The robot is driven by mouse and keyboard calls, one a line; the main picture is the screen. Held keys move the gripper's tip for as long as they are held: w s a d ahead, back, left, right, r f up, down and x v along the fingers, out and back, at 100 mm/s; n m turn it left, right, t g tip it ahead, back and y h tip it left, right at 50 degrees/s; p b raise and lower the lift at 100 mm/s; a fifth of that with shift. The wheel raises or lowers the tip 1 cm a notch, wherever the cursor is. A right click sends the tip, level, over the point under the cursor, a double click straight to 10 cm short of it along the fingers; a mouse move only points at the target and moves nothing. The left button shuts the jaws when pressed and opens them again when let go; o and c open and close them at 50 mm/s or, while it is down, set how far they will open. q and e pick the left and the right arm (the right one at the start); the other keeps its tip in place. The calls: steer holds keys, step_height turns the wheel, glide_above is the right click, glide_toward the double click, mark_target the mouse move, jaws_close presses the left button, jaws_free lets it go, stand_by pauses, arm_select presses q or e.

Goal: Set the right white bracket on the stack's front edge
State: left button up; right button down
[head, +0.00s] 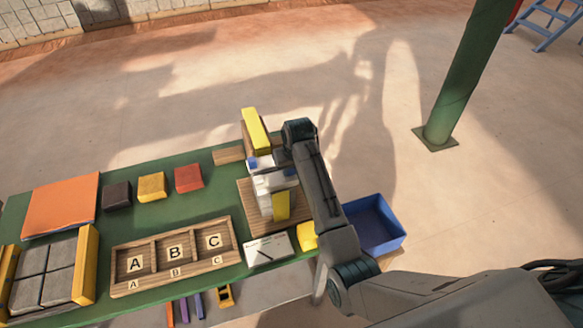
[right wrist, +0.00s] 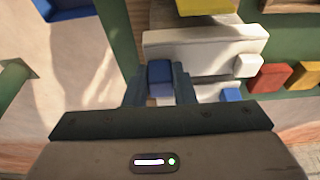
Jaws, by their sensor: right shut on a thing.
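The stack (head: 272,183) of white pieces stands on a wooden board (head: 245,205), with a yellow block (head: 281,206) low on its near side. My right gripper (right wrist: 160,85) is shut on a small blue block (right wrist: 159,73) at the right end of the stack in the head view. White slabs (right wrist: 205,42) lie close beside it in the right wrist view, with a small white piece (right wrist: 248,66) at their far end. I cannot tell which white piece is the right bracket, or whether the blue block is part of it. My left gripper is out of view.
A second blue piece (head: 252,162) sits at the stack's back left, below a long yellow block (head: 255,130). A blue bin (head: 385,236) stands at the right. A lettered wooden tray (head: 128,287) and red block (head: 188,177) lie left on the green table.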

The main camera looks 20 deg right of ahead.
steer(key=shift+f, duration=0.45)
stand_by(0.4)
steer(key=c, duration=1.1)
jaws_free()
